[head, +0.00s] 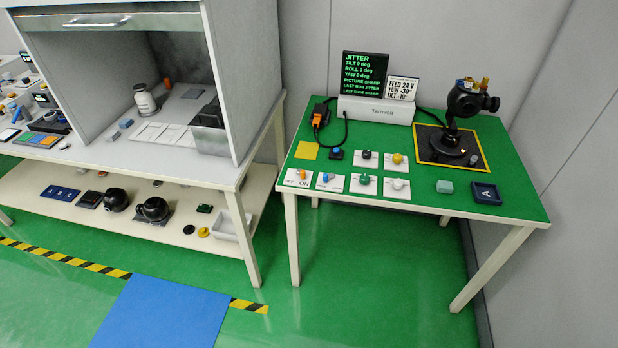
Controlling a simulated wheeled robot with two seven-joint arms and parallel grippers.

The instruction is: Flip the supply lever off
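On the green table, a white plate (292,183) with OFF and ON printed on it bears a small orange-topped lever (302,174) at the front left corner. Which way the lever points is too small to tell. No readable label names it as the supply lever. A second white plate (335,185) with a blue knob (326,178) and small lettering sits just to its right. Neither of my grippers shows in the head view.
More plates carry a green knob (364,179), a white knob (398,184), a black knob (366,154) and a yellow knob (397,158). Behind stand a Tammit box (375,110), a dark screen (362,75) and a gimbal camera (459,120). Floor before the table is clear.

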